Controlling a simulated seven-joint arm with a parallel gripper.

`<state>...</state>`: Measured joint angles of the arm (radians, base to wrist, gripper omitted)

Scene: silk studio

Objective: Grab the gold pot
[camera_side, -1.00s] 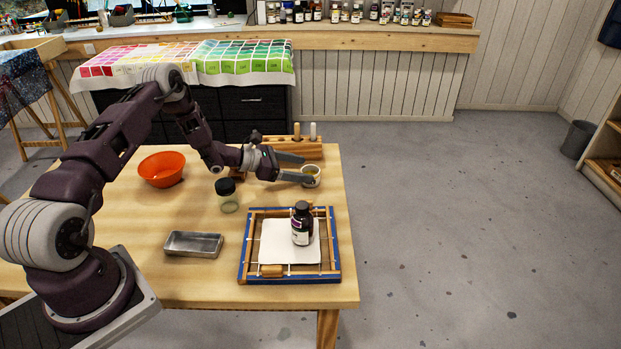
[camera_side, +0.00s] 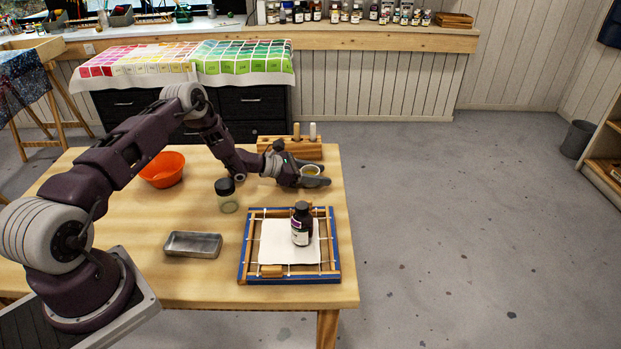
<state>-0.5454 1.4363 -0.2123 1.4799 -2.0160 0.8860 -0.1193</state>
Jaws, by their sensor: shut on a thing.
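A small round pot (camera_side: 311,170) with a pale rim and a yellowish inside stands near the right edge of the wooden table, in front of the wooden block. My gripper (camera_side: 316,176) is low at the table, with its fingers on either side of the pot, shut on it. The near finger hides the pot's lower wall. I cannot tell whether the pot is lifted off the table.
A wooden block with upright pegs (camera_side: 290,148) stands just behind the gripper. A lidded glass jar (camera_side: 228,197), an orange bowl (camera_side: 162,170) and a metal tray (camera_side: 193,244) are to the left. A blue-edged frame (camera_side: 244,246) bearing a dark bottle (camera_side: 301,225) lies in front.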

